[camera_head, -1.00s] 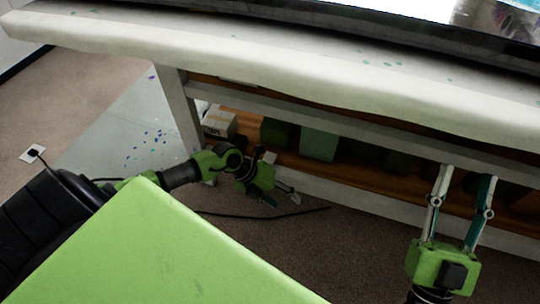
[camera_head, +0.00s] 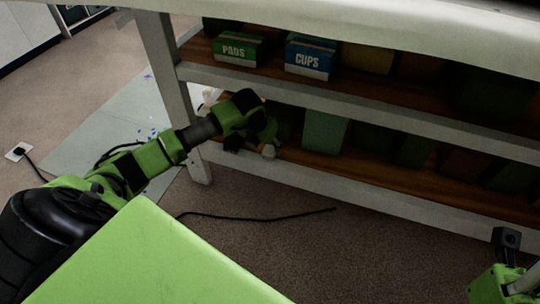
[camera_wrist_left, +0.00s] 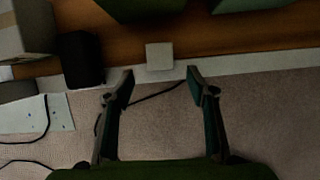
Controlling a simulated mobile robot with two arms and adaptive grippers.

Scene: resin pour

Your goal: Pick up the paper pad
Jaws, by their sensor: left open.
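A small pale square block, which looks like the paper pad (camera_wrist_left: 159,56), sits at the front edge of the lower wooden shelf in the left wrist view. My left gripper (camera_wrist_left: 160,80) is open and empty, its two fingers spread to either side of the line to the pad, which lies just beyond the fingertips. In the head view my left gripper (camera_head: 252,147) is at the lower shelf, dark and partly hidden by its own wrist. I cannot clearly make out the pad there. Of my right arm, only a green part shows at the lower right corner; its fingers do not show.
A dark block (camera_wrist_left: 80,59) and a box (camera_wrist_left: 24,30) stand left of the pad. Green boxes (camera_head: 324,132) stand along the lower shelf. A PADS box (camera_head: 238,48) and a CUPS box (camera_head: 310,57) are on the upper shelf. A black cable (camera_head: 250,216) lies on the carpet.

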